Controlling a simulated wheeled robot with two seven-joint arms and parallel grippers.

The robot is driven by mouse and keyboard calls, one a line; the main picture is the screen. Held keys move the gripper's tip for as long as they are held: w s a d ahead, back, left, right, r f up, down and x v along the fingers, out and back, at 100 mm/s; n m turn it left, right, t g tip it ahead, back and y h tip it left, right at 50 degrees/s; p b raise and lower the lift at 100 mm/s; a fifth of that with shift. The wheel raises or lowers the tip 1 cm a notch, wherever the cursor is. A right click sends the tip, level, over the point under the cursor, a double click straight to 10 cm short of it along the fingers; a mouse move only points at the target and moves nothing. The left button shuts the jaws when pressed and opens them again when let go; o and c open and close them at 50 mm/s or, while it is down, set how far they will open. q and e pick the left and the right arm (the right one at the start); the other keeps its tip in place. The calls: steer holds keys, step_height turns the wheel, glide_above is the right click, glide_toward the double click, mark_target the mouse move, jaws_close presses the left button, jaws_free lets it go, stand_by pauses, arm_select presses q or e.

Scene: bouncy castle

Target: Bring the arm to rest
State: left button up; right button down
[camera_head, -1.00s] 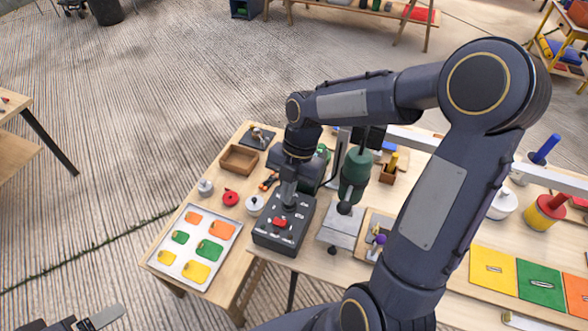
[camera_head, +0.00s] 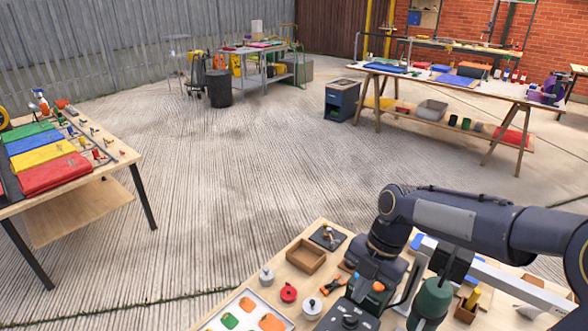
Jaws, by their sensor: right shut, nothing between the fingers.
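My right arm comes in from the right edge, its dark blue-grey links bent over the wooden workbench. Its gripper (camera_head: 360,291) points down, shut and empty, above the dark control box (camera_head: 346,319). Whether its tips touch the box cannot be told from this angle. The lower part of the box is cut off by the bottom edge. My left gripper is out of view.
The workbench carries a wooden tray (camera_head: 306,257), a red-lidded pot (camera_head: 288,292), a white-lidded pot (camera_head: 312,308), a metal tray (camera_head: 281,316) and a green tool (camera_head: 431,302). Another table (camera_head: 115,150) stands left. The striped floor between is open.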

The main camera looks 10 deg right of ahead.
steer(key=s+r+m+t, duration=0.1)
steer(key=s+m+t, duration=0.2)
steer(key=s+m, duration=0.5)
steer(key=s+r+m+t, duration=0.2)
steer(key=s+m, duration=0.5)
steer(key=m, duration=1.2)
steer(key=shift+s+a+r+t, duration=0.3)
steer(key=shift+s+t, duration=0.1)
steer(key=shift+t, duration=0.5)
